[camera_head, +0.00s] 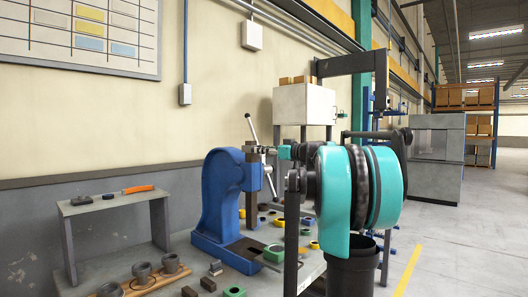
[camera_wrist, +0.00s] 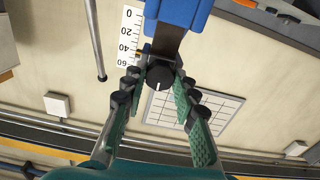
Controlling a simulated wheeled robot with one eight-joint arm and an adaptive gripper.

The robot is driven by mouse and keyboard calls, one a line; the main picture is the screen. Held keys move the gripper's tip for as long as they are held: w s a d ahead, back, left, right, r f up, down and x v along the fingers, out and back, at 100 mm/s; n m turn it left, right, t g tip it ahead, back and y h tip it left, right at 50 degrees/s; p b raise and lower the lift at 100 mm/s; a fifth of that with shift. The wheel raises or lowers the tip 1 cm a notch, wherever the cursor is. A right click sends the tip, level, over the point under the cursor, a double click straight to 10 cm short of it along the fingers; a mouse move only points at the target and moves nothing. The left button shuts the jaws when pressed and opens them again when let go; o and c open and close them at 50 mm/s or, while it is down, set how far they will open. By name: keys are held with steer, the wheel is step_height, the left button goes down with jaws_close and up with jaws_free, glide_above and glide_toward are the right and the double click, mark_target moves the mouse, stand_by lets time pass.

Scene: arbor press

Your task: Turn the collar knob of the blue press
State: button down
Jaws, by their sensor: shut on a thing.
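The blue press (camera_head: 216,205) stands on the bench in the head view, with its upright ram and silver lever at its right. In the wrist view the round black collar knob (camera_wrist: 160,78) sits at the end of the dark ram (camera_wrist: 168,42), with a short white mark on its face. My gripper (camera_wrist: 160,85) is shut on the knob, its two green-padded fingers on either side. In the head view my gripper (camera_head: 277,152) reaches the press head from the right; the knob is too small to make out there.
A white scale (camera_wrist: 129,38) marked 0 to 60 is beside the ram. The lever (camera_head: 251,128) sticks up close by my gripper. Several coloured rings and nuts lie on the bench (camera_head: 262,282).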

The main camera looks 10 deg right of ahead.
steer(key=m, duration=1.8)
steer(key=shift+m, duration=0.4)
stand_by(0.4)
steer(key=c, duration=1.2)
jaws_free()
